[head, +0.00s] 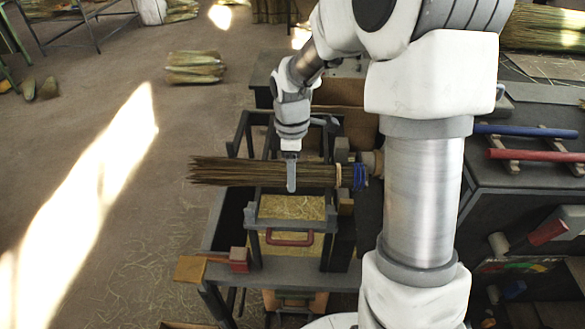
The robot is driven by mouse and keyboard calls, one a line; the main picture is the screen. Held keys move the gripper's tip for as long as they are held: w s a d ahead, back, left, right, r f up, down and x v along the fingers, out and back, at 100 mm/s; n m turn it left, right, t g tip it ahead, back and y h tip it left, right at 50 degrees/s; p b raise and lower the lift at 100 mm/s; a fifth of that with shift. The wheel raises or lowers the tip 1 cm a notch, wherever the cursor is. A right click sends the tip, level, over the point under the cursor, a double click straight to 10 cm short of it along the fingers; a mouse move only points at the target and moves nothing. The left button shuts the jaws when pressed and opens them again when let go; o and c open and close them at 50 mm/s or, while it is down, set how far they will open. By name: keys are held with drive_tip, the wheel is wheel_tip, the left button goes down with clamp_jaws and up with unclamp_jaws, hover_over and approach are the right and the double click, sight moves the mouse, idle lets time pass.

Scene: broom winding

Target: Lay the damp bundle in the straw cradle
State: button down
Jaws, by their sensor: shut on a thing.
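A long bundle (235,171) of brownish-green straw lies level across the picture, its loose ends to the left. Near its right end are a pale band and blue bands (359,177). My gripper (291,176) points down and is shut on the bundle right of its middle. Only one finger shows clearly, in front of the bundle. Below is a dark grey frame (251,215) with yellow straw (290,207) in it, which looks like the straw cradle. The bundle crosses over this frame. I cannot tell whether it touches it. Its dampness cannot be seen.
A red handle (290,239) is on the frame's front, and a red block (239,259) stands at its lower left. A dark bench (500,200) at right bears a blue rod (525,131) and a red rod (530,155). The floor at left is mostly clear, with another bundle (195,67) farther back.

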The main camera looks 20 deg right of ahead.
wheel_tip(320, 180, down, 9)
drive_tip(key=b, duration=0.6)
drive_tip(key=shift+f+b, duration=0.15)
drive_tip(key=shift+b, duration=0.2)
unclamp_jaws()
wheel_tip(320, 180, up, 18)
drive_tip(key=shift+f+p, duration=0.25)
drive_tip(key=shift+p, duration=0.35)
drive_tip(key=s+r+m+t, duration=0.1)
drive_tip(key=s+m+t, duration=0.1)
drive_tip(key=s+m, duration=0.2)
drive_tip(key=s+r+m+t, duration=0.1)
drive_tip(key=s+m, duration=0.4)
drive_tip(key=s, duration=0.4)
drive_tip(key=s+r+m+t, duration=0.1)
drive_tip(key=s+m+t, duration=0.1)
drive_tip(key=s+m, duration=0.3)
drive_tip(key=shift+s+r+t, duration=0.2)
drive_tip(key=shift+s+t, duration=0.1)
drive_tip(key=shift+s, duration=0.95)
